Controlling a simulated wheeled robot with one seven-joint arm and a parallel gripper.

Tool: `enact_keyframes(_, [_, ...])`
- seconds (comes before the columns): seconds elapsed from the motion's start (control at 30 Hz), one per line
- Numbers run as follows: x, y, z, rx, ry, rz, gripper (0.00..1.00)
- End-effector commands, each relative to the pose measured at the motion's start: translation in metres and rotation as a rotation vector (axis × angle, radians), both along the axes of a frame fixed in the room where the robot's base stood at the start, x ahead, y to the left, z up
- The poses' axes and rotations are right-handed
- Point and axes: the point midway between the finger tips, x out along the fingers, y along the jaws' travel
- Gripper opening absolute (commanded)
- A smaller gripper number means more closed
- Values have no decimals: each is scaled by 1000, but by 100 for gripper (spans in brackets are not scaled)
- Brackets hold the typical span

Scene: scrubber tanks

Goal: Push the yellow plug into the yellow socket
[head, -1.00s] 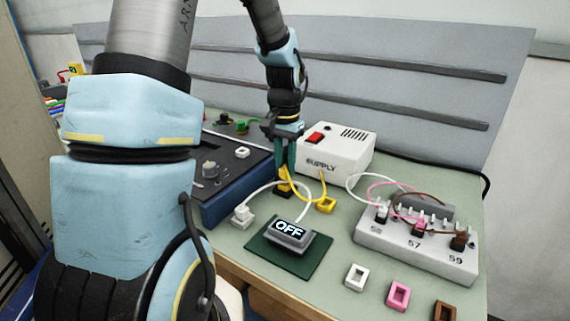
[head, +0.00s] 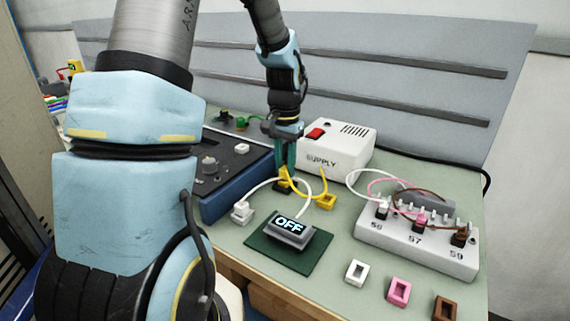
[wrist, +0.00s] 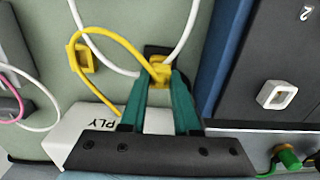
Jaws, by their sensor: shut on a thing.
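My gripper (head: 285,172) is shut on the yellow plug (wrist: 160,74), also seen in the head view (head: 284,182). A dark piece shows just under the plug; I cannot tell whether it is part of the plug. A yellow cable (wrist: 101,32) loops from the plug towards the supply box. The yellow socket (head: 326,201), a small square ring, lies on the green bench right of the plug and apart from it. It shows at upper left in the wrist view (wrist: 84,57). How far the plug is above the bench is hard to tell.
The white supply box (head: 338,148) stands behind the yellow socket. A display reading OFF (head: 289,227) sits on a dark green mat in front. A blue console (head: 230,185) is left; a grey terminal strip (head: 400,242) with plugs and cables is right. White, pink and brown rings lie in front.

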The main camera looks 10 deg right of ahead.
Motion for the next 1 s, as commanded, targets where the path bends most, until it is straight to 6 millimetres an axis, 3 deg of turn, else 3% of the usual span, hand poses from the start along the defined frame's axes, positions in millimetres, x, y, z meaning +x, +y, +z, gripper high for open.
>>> enact_keyframes(0.17, [-1,0,-7,1,2,0,0])
enact_keyframes(0.2, [0,0,-6,1,1,0,33])
enact_keyframes(0.47, [0,0,-5,1,1,0,62])
enact_keyframes(0.67, [0,0,-5,0,0,0,65])
enact_keyframes(0.9, [0,0,-5,0,0,0,92])
enact_keyframes(1.0, [0,0,-5,0,0,0,95])
